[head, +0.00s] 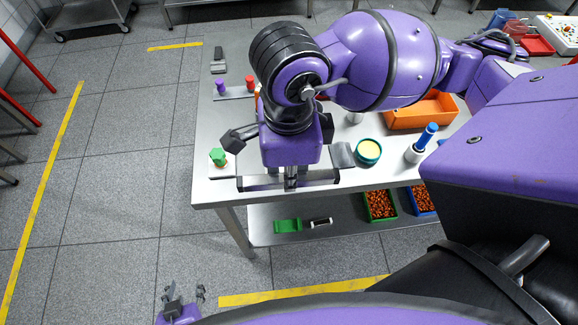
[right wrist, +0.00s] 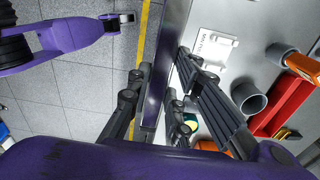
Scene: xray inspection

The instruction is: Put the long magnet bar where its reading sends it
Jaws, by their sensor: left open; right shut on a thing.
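The long magnet bar (head: 318,179), a slim grey metal bar, lies level across the front of my right gripper (head: 290,182) in the head view. That gripper is shut on its middle, above the table's front edge. In the right wrist view, the fingers of my right gripper (right wrist: 160,88) stand on both sides of a long dark strip parallel to the table edge. My left gripper (head: 186,291) is open and empty, low over the floor at bottom left. It also shows in the right wrist view (right wrist: 121,22). No reading is legible.
The steel table (head: 213,190) holds a green hexagonal piece (head: 218,156), a teal bowl (head: 368,152), a blue-and-white cylinder (head: 422,143) and an orange bin (head: 420,112). A white labelled piece (right wrist: 214,50) shows in the wrist view. A lower shelf (head: 350,230) carries small bins. Floor at left is clear.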

